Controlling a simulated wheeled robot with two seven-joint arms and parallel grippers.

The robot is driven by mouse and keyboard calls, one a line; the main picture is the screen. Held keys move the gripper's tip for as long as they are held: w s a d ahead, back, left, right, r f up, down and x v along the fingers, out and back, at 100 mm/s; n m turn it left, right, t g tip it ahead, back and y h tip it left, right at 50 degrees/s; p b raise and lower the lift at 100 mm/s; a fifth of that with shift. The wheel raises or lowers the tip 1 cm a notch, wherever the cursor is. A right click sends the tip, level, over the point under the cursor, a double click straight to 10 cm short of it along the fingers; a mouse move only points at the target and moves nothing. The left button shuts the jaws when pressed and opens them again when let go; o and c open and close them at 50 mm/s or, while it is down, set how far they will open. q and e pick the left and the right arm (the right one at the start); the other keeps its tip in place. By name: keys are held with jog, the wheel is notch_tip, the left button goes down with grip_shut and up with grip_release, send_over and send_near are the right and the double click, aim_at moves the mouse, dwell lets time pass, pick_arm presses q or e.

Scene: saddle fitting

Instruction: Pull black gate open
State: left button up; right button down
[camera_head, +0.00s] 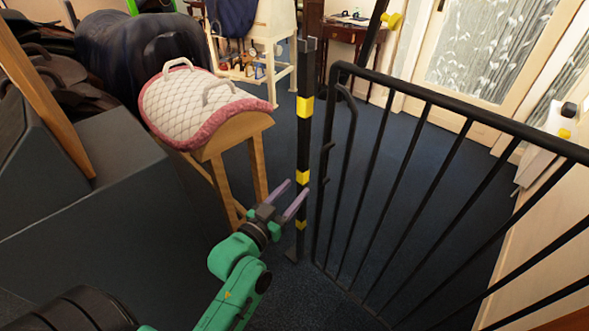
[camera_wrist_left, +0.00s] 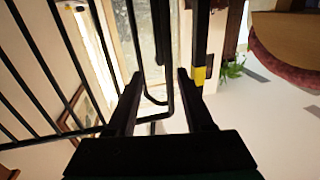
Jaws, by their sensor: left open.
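The black gate (camera_head: 440,104) has a top rail and thin vertical bars and stands to the right of a black post (camera_head: 304,145) with yellow bands. A narrow gap shows between them. A slim curved bar (camera_head: 352,110) runs down the gate's post-side edge. My left gripper (camera_head: 298,186) is open and empty, low in front of the post. In the left wrist view, my left gripper (camera_wrist_left: 158,74) has its fingers apart, with a U-shaped black bar (camera_wrist_left: 160,101) seen between them; contact cannot be told. The yellow-banded post (camera_wrist_left: 198,76) appears beside the right finger. My right gripper is not in view.
A wooden stand with a white quilted, pink-edged saddle pad (camera_head: 195,98) is left of the post. Dark grey blocks (camera_head: 80,190) fill the left side. Blue carpet (camera_head: 390,150) lies open behind the gate, before a glazed door (camera_head: 490,45).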

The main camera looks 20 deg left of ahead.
aim_at(321, 161)
pick_arm(q)
jog(key=w+d, duration=0.1)
jog(key=w, duration=0.4)
jog(key=w+d, duration=0.1)
jog(key=w, duration=0.3)
jog(key=w+d, duration=0.1)
jog(key=w, duration=0.4)
jog(key=shift+w, duration=0.35)
jog(key=shift+r, duration=0.1)
grip_shut()
dwell(0.4)
